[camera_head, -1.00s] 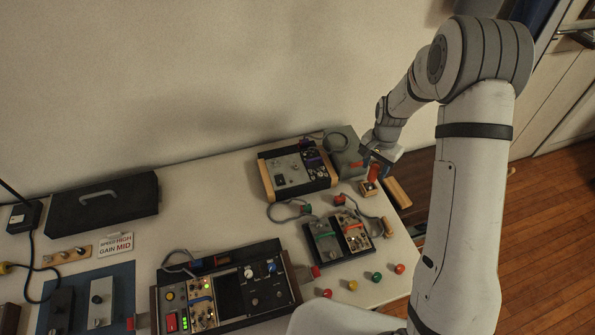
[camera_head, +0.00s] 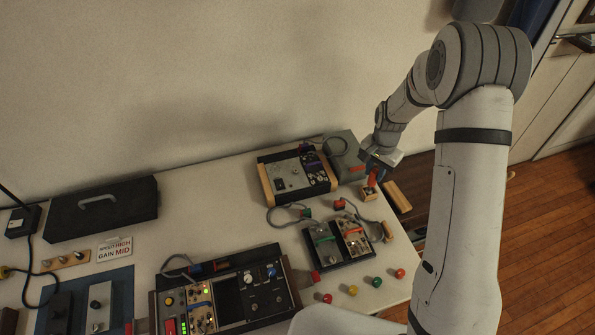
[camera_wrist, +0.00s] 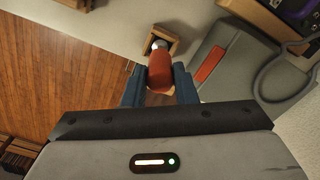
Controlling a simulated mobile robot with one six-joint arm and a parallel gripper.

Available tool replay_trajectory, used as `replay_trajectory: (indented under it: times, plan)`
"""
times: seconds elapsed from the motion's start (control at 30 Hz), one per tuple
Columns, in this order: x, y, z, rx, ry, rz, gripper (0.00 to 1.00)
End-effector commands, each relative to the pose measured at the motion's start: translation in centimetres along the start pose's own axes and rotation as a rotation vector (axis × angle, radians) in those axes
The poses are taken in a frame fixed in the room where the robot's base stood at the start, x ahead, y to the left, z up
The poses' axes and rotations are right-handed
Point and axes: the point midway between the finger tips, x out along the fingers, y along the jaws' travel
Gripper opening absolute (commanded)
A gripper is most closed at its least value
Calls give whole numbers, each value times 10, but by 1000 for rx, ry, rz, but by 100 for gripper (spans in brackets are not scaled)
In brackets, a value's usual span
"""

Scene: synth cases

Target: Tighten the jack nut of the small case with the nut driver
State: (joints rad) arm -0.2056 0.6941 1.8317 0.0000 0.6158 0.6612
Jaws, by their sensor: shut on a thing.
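My gripper (camera_head: 373,172) is at the back right of the table, pointing down over a small wooden block (camera_head: 368,193). In the wrist view its two blue fingers (camera_wrist: 160,88) are shut on a red-handled tool (camera_wrist: 160,70), which looks like the nut driver. The tool's pale lower end shows at the wooden block (camera_wrist: 172,37); I cannot tell whether it sits in the block. A small case with a green and an orange cable (camera_head: 342,238) lies nearer the front. A larger wood-sided case (camera_head: 300,173) lies to the gripper's left. I cannot make out the jack nut.
A grey box (camera_head: 343,152) stands just behind and left of the gripper. Several coloured caps, one yellow (camera_head: 352,291), lie on the front right of the table. A larger panel case (camera_head: 222,290) is front centre. The table's right edge is close to the gripper.

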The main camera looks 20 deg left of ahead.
Motion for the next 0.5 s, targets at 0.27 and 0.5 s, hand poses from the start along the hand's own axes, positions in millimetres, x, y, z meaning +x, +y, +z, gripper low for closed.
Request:
replay_trajectory:
  times: [0.27, 0.5]
  plan:
    - [-10, 0, 0, 0, 1, -1, 0]
    - [-20, 0, 0, 0, 1, -1, 0]
